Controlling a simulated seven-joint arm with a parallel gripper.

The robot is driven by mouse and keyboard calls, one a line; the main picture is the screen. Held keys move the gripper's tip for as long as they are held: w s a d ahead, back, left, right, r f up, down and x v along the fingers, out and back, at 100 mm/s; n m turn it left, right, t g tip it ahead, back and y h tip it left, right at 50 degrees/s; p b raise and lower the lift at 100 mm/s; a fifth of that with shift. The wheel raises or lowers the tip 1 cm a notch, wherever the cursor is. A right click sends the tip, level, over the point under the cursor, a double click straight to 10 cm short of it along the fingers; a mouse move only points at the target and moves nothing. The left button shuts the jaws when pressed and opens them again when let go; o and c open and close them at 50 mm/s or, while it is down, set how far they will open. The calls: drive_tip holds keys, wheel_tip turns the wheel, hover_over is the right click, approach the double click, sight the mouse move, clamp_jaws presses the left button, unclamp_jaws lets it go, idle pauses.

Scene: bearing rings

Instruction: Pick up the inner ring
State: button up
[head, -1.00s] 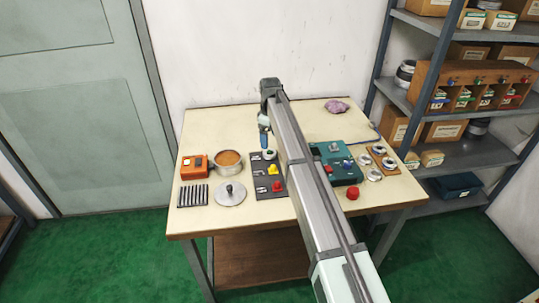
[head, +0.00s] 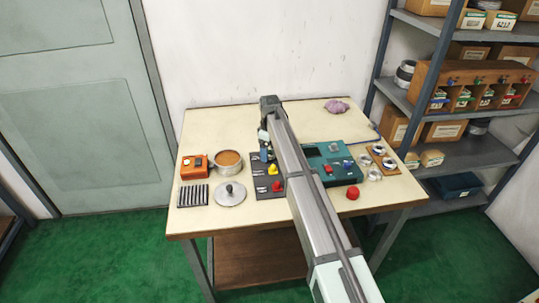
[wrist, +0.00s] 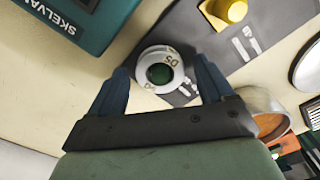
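The inner ring (wrist: 170,58) is a metal ring with dark lettering and a dark green centre. In the wrist view it lies at the corner of a dark grey mat (wrist: 212,50) with white pictograms. My gripper (wrist: 160,66) is open, with one blue finger on each side of the ring. Gaps seem to show between fingers and ring; I cannot tell exact height. In the head view my gripper (head: 265,152) is low over the mat's back end and largely hides the ring.
A yellow part (head: 272,170) and a red part (head: 277,185) stand on the mat. A teal device (head: 340,170) is close on the right. A metal bowl (head: 228,168), a round lid (head: 238,200) and an orange box (head: 190,172) are left. The table's back left is clear.

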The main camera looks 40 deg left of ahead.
drive_tip(key=c, duration=1.1)
drive_tip(key=shift+r, duration=0.15)
drive_tip(key=shift+c, duration=0.2)
wheel_tip(320, 180, up, 8)
drive_tip(key=shift+r, duration=0.25)
drive_tip(key=s+a, duration=0.9)
drive_tip(key=s, duration=0.5)
drive_tip(key=shift+a+r, duration=0.15)
drive_tip(key=shift+a, duration=0.2)
